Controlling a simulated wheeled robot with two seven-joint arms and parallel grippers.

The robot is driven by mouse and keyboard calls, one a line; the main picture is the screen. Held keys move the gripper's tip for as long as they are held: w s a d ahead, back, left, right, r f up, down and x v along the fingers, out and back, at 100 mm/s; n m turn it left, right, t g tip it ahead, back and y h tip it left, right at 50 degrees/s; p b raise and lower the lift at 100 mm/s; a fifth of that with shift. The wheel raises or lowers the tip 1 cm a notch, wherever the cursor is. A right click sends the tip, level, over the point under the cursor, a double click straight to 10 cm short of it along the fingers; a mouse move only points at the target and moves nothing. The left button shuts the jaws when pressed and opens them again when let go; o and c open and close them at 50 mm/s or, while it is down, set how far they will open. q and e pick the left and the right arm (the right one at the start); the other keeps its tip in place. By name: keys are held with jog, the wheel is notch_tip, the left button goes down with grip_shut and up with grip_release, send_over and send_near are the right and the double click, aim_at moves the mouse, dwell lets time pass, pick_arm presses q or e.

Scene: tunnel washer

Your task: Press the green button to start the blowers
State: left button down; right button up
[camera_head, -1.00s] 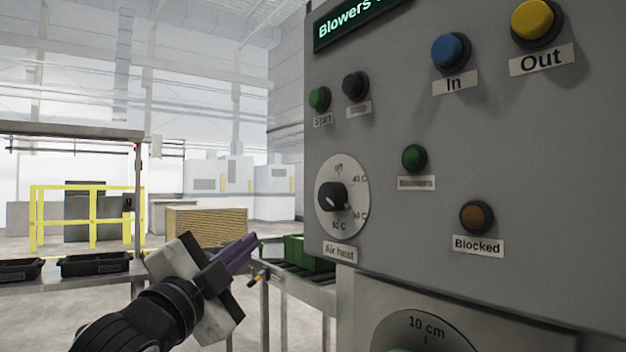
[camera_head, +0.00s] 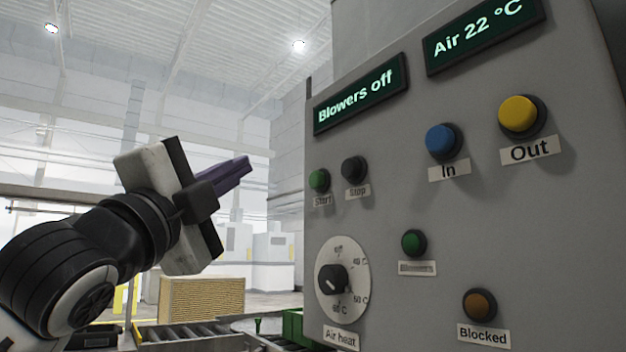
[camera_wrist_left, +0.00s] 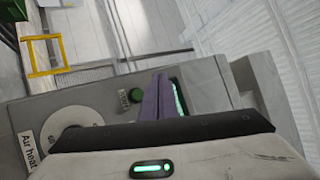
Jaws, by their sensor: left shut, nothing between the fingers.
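The grey control panel (camera_head: 500,210) fills the right of the head view. A green button labelled Start (camera_head: 319,180) sits at its left edge, beside a black Stop button (camera_head: 354,169). A second green one, labelled Blowers (camera_head: 413,243), sits lower. The display (camera_head: 361,96) reads "Blowers off". My left gripper (camera_head: 246,167) is shut and empty, its purple fingers pointing right toward the panel, left of the Start button and apart from it in the picture. The wrist view shows the fingers (camera_wrist_left: 158,98) next to a green button (camera_wrist_left: 137,95); the Stop button is not visible there. My right gripper is not in view.
The panel also carries a blue In button (camera_head: 441,141), a yellow Out button (camera_head: 518,116), an amber Blocked lamp or button (camera_head: 480,304), the Air heat dial (camera_head: 332,280) and an "Air 22 °C" display (camera_head: 484,33). A roller conveyor (camera_head: 195,334) lies below. Space left of the panel is open.

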aim_at(316, 180)
pick_arm(q)
jog(key=w+d+p, duration=0.1)
jog(key=w+d, duration=0.4)
jog(key=d, duration=0.2)
dwell(0.4)
jog(key=shift+w, duration=0.1)
dwell(1.0)
jog(key=shift+w+d+p, duration=0.1)
jog(key=shift+d+p, duration=0.1)
jog(key=shift+p, duration=0.2)
dwell(0.5)
jog(key=shift+w+d, duration=0.15)
jog(key=shift+d, duration=0.05)
